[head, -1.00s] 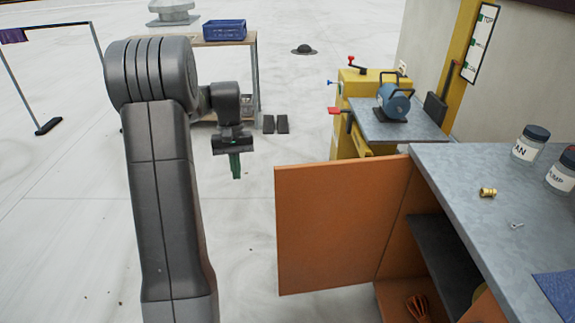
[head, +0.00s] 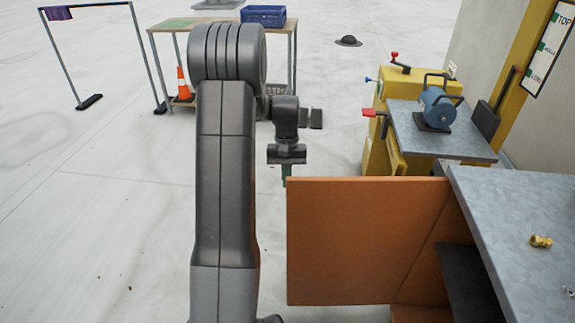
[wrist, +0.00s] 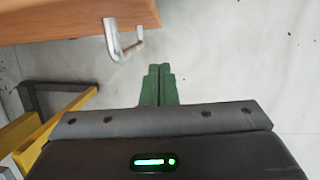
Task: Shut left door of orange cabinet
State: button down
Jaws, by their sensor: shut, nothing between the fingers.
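The orange cabinet's left door (head: 365,240) stands open in the head view, swung out to the left of the grey-topped cabinet (head: 520,225). My gripper (head: 287,181), with green fingers, hangs at the door's top left corner, on its far side. The door's edge partly hides the fingers there. In the wrist view the closed fingers (wrist: 158,85) are empty. The door (wrist: 70,20) shows there at the upper left, with a metal handle (wrist: 122,42) beyond the fingertips. The fingers look apart from the handle; contact with the door cannot be told.
A yellow stand (head: 377,150) with a blue motor-like device (head: 437,107) on its grey plate stands behind the door. A brass fitting (head: 541,241) lies on the cabinet top. A table with a blue crate (head: 263,16) stands farther back.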

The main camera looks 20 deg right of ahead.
aim_at(287, 192)
jog(key=shift+s+a+f, duration=0.2)
jog(key=shift+s+a, duration=0.1)
jog(key=shift+s, duration=0.35)
jog(key=shift+s+a+f, duration=0.15)
jog(key=shift+s+a, duration=0.15)
jog(key=shift+s, duration=0.4)
jog(key=shift+s+a+f, duration=0.2)
jog(key=shift+s+a, duration=0.1)
jog(key=shift+s, duration=0.35)
